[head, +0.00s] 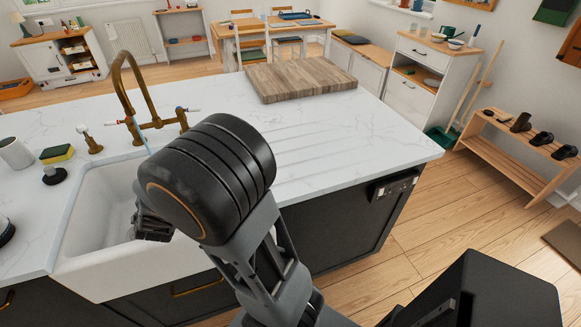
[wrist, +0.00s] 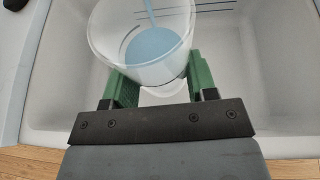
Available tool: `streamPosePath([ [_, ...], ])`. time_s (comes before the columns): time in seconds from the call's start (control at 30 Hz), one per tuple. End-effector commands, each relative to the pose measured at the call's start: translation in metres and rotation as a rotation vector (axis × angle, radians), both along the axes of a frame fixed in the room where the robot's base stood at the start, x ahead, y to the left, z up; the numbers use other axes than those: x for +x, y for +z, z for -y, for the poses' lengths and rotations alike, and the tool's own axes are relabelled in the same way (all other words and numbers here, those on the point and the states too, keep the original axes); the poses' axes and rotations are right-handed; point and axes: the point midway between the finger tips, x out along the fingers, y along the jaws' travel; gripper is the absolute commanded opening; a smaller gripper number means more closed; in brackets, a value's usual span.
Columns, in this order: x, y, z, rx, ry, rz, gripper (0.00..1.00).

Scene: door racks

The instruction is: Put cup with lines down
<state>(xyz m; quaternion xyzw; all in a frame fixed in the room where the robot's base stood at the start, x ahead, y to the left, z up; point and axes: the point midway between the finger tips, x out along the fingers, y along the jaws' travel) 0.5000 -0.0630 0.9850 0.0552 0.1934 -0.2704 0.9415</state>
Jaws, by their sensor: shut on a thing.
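In the wrist view a pale, see-through cup (wrist: 108,42) sits between the green fingers of my gripper (wrist: 162,82), which is shut on it. Blue liquid lies in the cup, and a thin blue stream comes down into it from above. Thin dark lines show at the cup's far side, but I cannot tell whether all are on the cup. In the head view my gripper (head: 152,226) is low in the white sink (head: 105,205), partly hidden by my arm. The cup is hidden there. The sink also fills most of the wrist view (wrist: 262,85).
The brass tap (head: 125,85) stands behind the sink with a blue stream at its spout. A white mug (head: 15,153) and a sponge (head: 57,154) stand left of the sink. A wooden board (head: 300,79) lies at the back. The white counter (head: 340,140) right of the sink is clear.

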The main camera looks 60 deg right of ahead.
Motion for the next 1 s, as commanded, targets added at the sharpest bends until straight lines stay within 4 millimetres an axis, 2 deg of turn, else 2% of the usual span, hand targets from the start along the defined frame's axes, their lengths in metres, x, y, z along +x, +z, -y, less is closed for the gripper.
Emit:
streamPosePath([
  [0.03,-0.004,0.011,0.017,0.002,-0.069,0.007,0.25],
  [0.17,-0.024,0.032,0.061,-0.001,-0.269,0.006,0.25],
  [0.27,-0.047,0.048,0.096,-0.001,-0.446,0.004,0.25],
  [0.4,-0.092,0.067,0.14,-0.001,-0.721,0.002,0.25],
  [0.5,-0.129,0.078,0.164,-0.002,-0.919,0.001,0.25],
  [0.63,-0.177,0.087,0.183,-0.002,-1.159,0.0,0.25],
  [0.8,-0.228,0.094,0.19,-0.002,-1.412,-0.001,0.25],
  [1.0,-0.263,0.097,0.187,-0.004,-1.592,-0.002,0.25],
])
